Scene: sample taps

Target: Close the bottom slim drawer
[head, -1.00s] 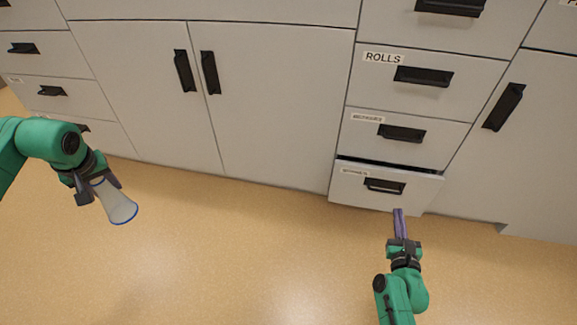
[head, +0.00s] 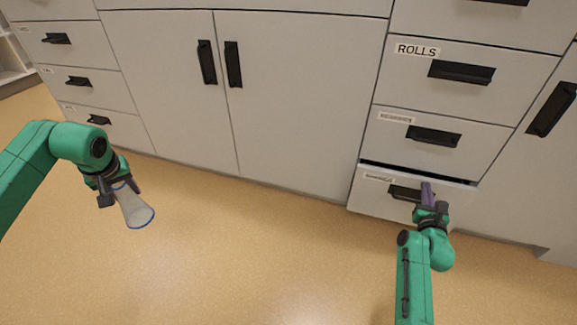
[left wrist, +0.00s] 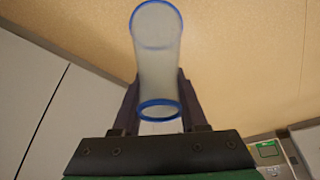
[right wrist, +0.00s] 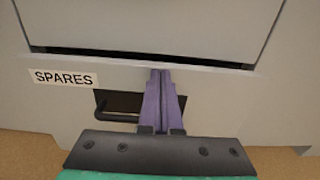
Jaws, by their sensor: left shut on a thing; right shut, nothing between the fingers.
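The bottom slim drawer (head: 372,201) is at the foot of the right-hand drawer column and stands slightly open, with a dark gap along its top edge. In the right wrist view its front (right wrist: 50,110) carries a label reading SPARES and a dark handle (right wrist: 115,104). My right gripper (head: 427,186) is shut and empty, its purple fingers (right wrist: 160,95) at the drawer front beside the handle; I cannot tell if they touch it. My left gripper (head: 118,188) is shut on a translucent blue-rimmed cup (head: 136,208), which also shows in the left wrist view (left wrist: 158,60), away from the drawers.
Above the slim drawer are a shut drawer (head: 395,140) and the ROLLS drawer (head: 410,80). Two cupboard doors (head: 180,120) stand to the left, with another drawer column (head: 60,60) beyond. The tan floor (head: 250,260) between my arms is clear.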

